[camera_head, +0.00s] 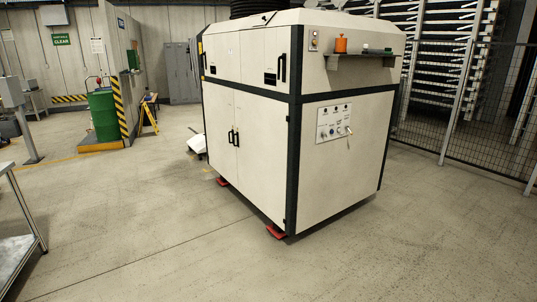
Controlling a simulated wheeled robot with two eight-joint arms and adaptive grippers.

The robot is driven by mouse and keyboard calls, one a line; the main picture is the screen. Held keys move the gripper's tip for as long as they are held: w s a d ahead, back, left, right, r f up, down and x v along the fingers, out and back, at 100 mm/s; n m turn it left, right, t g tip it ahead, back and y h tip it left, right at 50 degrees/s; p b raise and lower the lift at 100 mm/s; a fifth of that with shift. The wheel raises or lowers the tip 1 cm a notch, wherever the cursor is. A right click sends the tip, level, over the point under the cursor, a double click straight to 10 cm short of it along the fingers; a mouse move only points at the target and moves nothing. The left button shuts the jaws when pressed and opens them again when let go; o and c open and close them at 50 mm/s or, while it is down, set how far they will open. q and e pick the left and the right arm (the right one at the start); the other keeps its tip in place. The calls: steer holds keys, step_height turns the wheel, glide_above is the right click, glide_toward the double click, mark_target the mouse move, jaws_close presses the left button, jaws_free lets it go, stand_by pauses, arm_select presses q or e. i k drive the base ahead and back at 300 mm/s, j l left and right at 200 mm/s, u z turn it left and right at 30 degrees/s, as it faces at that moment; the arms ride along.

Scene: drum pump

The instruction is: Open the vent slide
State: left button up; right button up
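A green drum (103,116) stands upright at the far left, on a low yellow-edged base (100,146). Something small with red on it (97,80) sits on or just above the drum's top; it is too small to tell its parts. I cannot make out a vent slide. Neither of my grippers shows in this view, so I cannot see how far they are from the drum.
A large white cabinet machine (262,150) with black edges fills the middle. A yellow-black striped post (121,107) and a yellow stand (149,117) are right of the drum. A table (15,255) is at near left. A mesh fence (465,130) closes the right. The floor at left is mostly clear.

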mark_target(263, 18)
steer(key=i+u, duration=0.15)
steer(key=i, duration=2.4)
